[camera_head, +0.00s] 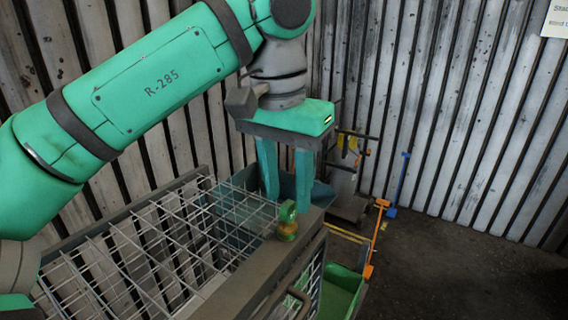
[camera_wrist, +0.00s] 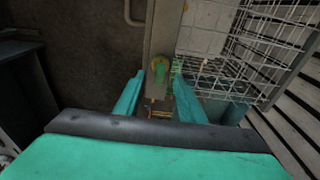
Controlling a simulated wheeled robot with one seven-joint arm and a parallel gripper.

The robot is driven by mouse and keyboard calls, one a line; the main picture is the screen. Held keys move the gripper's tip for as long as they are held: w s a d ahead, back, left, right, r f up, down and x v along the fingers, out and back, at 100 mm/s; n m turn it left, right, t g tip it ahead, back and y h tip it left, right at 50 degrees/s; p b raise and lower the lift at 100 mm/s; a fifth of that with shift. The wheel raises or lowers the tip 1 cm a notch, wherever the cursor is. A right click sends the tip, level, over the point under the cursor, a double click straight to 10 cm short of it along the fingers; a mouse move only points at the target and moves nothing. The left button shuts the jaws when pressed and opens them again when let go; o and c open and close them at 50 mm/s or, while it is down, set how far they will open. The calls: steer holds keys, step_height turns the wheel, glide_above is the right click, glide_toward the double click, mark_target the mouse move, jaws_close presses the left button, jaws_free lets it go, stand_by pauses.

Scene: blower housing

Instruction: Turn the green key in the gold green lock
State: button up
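The green key (camera_head: 287,211) stands upright in the gold and green lock (camera_head: 288,231), on the corner of a metal frame. In the wrist view, the green key (camera_wrist: 160,72) shows between and just beyond my fingertips, with gold of the lock around it. My gripper (camera_head: 287,203) points down with its two teal fingers apart. In the wrist view my gripper (camera_wrist: 158,78) is open, one finger on each side of the lock's line. No contact with the key shows, and the exact gap in depth cannot be told.
A wire mesh cage (camera_head: 150,245) with a thick frame rail (camera_head: 245,280) lies beside the lock. A green bin (camera_head: 340,290) and an orange-ended bar (camera_head: 376,238) stand to the right. A corrugated wall (camera_head: 440,110) is behind. Dark floor at the right is clear.

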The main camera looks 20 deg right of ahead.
mark_target(288, 202)
steer(key=shift+w+d+f, duration=0.1)
steer(key=shift+d+f, duration=0.05)
steer(key=shift+f, duration=1.7)
jaws_close()
